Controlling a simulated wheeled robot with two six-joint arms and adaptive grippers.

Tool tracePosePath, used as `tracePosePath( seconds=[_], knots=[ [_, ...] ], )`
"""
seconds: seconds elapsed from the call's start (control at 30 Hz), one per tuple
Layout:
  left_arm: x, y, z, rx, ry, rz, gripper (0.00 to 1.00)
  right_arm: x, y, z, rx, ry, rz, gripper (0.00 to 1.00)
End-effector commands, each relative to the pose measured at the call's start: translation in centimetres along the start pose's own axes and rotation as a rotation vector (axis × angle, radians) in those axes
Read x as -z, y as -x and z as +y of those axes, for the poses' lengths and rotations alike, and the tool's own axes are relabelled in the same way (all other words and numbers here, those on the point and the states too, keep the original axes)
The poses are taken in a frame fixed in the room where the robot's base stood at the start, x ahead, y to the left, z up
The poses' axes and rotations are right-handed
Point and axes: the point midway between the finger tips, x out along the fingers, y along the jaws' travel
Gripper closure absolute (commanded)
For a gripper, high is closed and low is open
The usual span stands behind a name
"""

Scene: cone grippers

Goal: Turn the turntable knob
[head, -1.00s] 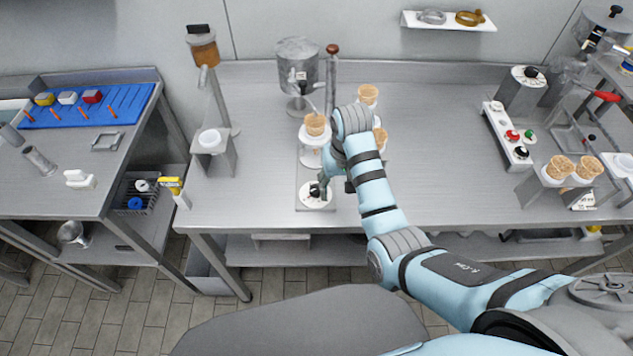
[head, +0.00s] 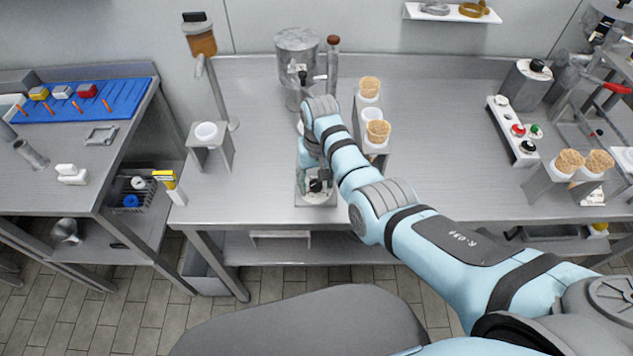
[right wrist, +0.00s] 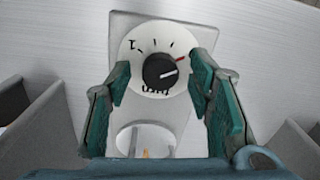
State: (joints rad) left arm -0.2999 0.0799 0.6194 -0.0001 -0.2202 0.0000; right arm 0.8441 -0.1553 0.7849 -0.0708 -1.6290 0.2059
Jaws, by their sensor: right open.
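The turntable knob (right wrist: 160,70) is black and sits on a round white dial (right wrist: 135,60) with black marks and a red mark at the right. A reddish pointer line on the knob aims right. In the head view the knob (head: 318,186) is at the front end of a grey base plate, partly covered by my right gripper (head: 312,174). In the right wrist view my right gripper (right wrist: 160,76) is open, with one teal finger on each side of the dial. I cannot tell whether either finger touches the knob. My left gripper is out of view.
Cone cups (head: 378,132) stand in a holder right of my arm. A steel dispenser (head: 297,62) stands behind. A white cup (head: 206,133) on a stand is at left. A button panel (head: 513,130) is at right. Counter between holder and panel is clear.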

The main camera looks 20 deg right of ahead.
Motion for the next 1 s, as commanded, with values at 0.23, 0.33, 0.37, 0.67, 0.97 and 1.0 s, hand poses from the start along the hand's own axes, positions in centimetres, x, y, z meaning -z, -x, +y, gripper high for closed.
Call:
tracePosePath(
  seconds=[0.23,0.33,0.37,0.67,0.97,1.0],
  knots=[
    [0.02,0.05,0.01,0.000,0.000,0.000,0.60,0.04,-0.04,-0.01,0.000,0.000,0.002,0.54],
    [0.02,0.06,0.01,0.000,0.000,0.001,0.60,0.04,-0.02,-0.01,0.000,0.000,0.002,0.70],
    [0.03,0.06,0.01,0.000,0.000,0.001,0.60,0.04,-0.02,-0.02,0.000,0.000,0.001,0.75],
    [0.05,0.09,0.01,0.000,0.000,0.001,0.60,0.04,0.01,-0.02,0.000,0.003,0.001,1.00],
    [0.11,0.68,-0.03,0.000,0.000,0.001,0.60,0.04,0.14,-0.03,0.000,0.081,-0.003,1.00],
    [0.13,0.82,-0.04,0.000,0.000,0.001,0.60,0.06,0.16,-0.03,0.000,0.104,-0.003,1.00]
  ],
)
